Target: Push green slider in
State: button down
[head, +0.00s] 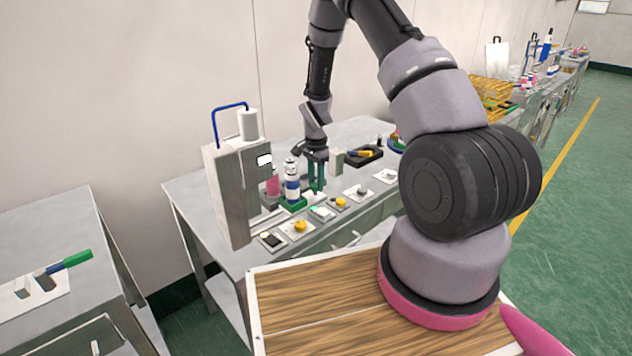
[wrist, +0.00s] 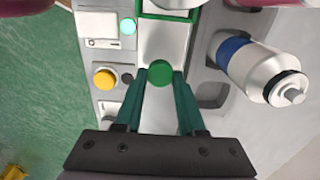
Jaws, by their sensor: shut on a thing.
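The green slider shows in the wrist view as a round green knob (wrist: 160,72) on a pale strip, with a green-edged holder (wrist: 146,12) at the top of the picture. The green base shows in the head view (head: 293,204), with a white and blue can (head: 292,182) at it. My gripper (wrist: 160,78) points down with its two teal fingers closed on either side of the knob. In the head view my gripper (head: 316,186) is just right of the can. The finger contact is too small to make out there.
The grey crimping machine (head: 228,190) stands left of the slider. Yellow buttons (head: 300,226) and switch plates line the table's front edge. A black tray (head: 362,158) lies behind, to the right.

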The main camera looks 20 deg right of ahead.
aim_at(296, 189)
jog(key=s+a, duration=0.1)
jog(key=a, duration=0.1)
jog(key=s+a, duration=0.1)
jog(key=a, duration=0.2)
jog(key=s+a, duration=0.1)
jog(key=a, duration=0.1)
jog(key=shift+s+a, duration=0.25)
jog(key=c, duration=0.5)
grip_release()
notch_tip(296, 189, up, 11)
jog(key=shift+f, duration=0.1)
